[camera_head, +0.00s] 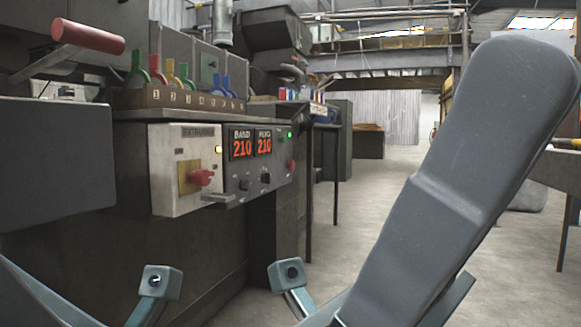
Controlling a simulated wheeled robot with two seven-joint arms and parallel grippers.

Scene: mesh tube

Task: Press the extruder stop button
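A pale control box (185,170) on the machine at left carries a large red knob (203,177) on a yellow plate. A teal part at the lower left edge is mine; my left gripper does not clearly show.
The panel's red displays (252,145) read 210. A grey block (55,165) juts out at left, with a red-handled lever (88,36) above. Coloured levers stand on a numbered rack (175,98). My grey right arm covers much of the right side. The floor (370,210) is clear.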

